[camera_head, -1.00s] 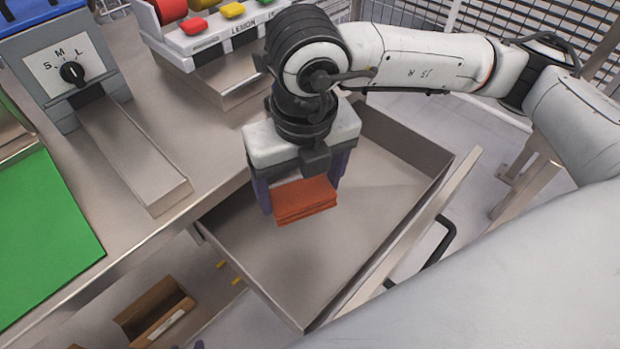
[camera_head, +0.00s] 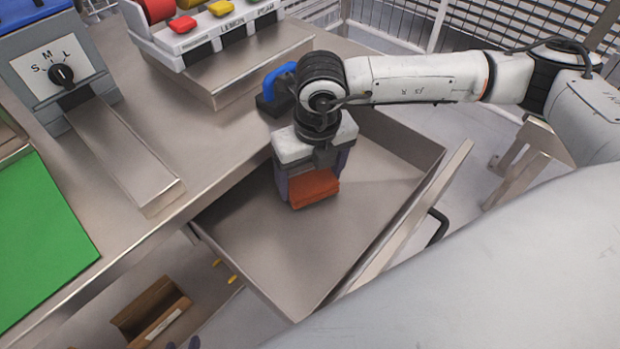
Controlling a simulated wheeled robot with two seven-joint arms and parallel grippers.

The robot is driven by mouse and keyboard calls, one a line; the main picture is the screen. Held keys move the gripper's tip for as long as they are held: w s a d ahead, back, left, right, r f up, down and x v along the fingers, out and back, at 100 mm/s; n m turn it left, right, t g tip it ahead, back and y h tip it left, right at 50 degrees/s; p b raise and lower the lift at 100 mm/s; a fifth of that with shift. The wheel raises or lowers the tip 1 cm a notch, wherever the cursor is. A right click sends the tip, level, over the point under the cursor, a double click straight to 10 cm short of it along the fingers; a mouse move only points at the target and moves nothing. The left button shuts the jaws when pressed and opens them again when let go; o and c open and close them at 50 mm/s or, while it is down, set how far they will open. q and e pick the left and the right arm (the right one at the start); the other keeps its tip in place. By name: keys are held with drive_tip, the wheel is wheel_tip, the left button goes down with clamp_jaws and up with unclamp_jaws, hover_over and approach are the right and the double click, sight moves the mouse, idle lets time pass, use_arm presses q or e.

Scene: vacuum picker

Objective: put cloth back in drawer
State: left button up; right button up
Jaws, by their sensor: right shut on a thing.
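The orange-red folded cloth (camera_head: 315,190) is held between the purple fingers of my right gripper (camera_head: 311,178), which is shut on it. The gripper points down inside the open metal drawer (camera_head: 345,235), towards its back half near the counter. The cloth is low in the drawer; I cannot tell whether it touches the floor. The drawer is pulled out and otherwise looks empty. A small dark purple piece at the bottom edge appears to be the tip of my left gripper (camera_head: 186,343); its opening cannot be made out.
The metal counter (camera_head: 215,135) borders the drawer on the left. On it are a blue-handled object (camera_head: 276,82), a dispenser with coloured buttons (camera_head: 225,30), an S-M-L dial unit (camera_head: 60,72) and a green mat (camera_head: 40,235). A brown box (camera_head: 150,310) lies below.

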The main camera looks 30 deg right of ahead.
sight(313, 187)
drive_tip(key=shift+s+a+f, duration=0.1)
drive_tip(key=shift+s+f, duration=0.05)
drive_tip(key=shift+f, duration=0.35)
drive_tip(key=shift+f, duration=0.2)
drive_tip(key=o, duration=1)
drive_tip(key=r, duration=0.4)
drive_tip(key=s+r, duration=0.1)
drive_tip(key=r, duration=0.7)
drive_tip(key=shift+s+a+r+p, duration=0.1)
drive_tip(key=shift+s+r+p, duration=0.1)
drive_tip(key=shift+s+p, duration=0.1)
